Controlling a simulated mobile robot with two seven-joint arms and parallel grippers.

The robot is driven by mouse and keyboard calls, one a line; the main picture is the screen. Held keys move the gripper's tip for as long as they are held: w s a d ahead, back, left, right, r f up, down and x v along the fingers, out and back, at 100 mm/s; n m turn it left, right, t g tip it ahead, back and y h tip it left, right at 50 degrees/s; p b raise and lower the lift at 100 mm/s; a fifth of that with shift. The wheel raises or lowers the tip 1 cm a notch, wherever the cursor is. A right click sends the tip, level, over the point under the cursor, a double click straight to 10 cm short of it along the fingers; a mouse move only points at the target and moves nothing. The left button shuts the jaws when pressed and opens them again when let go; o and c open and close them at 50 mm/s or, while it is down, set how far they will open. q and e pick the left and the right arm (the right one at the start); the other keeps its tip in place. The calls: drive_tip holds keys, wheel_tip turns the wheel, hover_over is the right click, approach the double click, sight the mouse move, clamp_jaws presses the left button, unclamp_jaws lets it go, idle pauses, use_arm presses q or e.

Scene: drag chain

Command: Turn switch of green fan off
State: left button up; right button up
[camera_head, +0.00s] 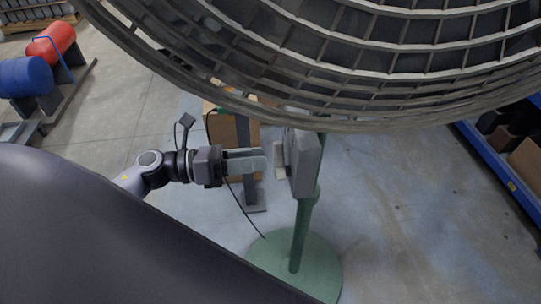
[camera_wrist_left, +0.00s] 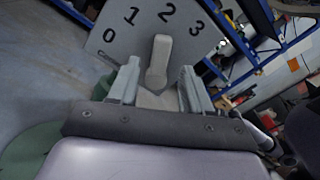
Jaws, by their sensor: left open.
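The green fan's round stand base (camera_head: 318,262) and post (camera_head: 301,225) show in the head view, below its large grey wire cage (camera_head: 400,60). A grey switch box (camera_head: 306,162) is on the post. In the left wrist view its panel (camera_wrist_left: 110,50) carries the numbers 0, 1, 2 and 3. The light grey knob (camera_wrist_left: 158,58) points up, roughly at 2. My left gripper (camera_head: 265,160) is close in front of the box. Its open fingers (camera_wrist_left: 158,82) are on either side of the knob's lower part; contact cannot be told. My right gripper is not in view.
A cardboard box (camera_head: 226,125) and a dark post with a cable stand behind my left gripper. Red (camera_head: 52,42) and blue (camera_head: 26,76) cylinders are at the upper left. A blue rack (camera_head: 497,165) is at the right. The cage overhangs the box.

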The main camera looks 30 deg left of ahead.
sight(282, 161)
use_arm(q)
drive_tip(key=shift+x, duration=1.95)
clamp_jaws()
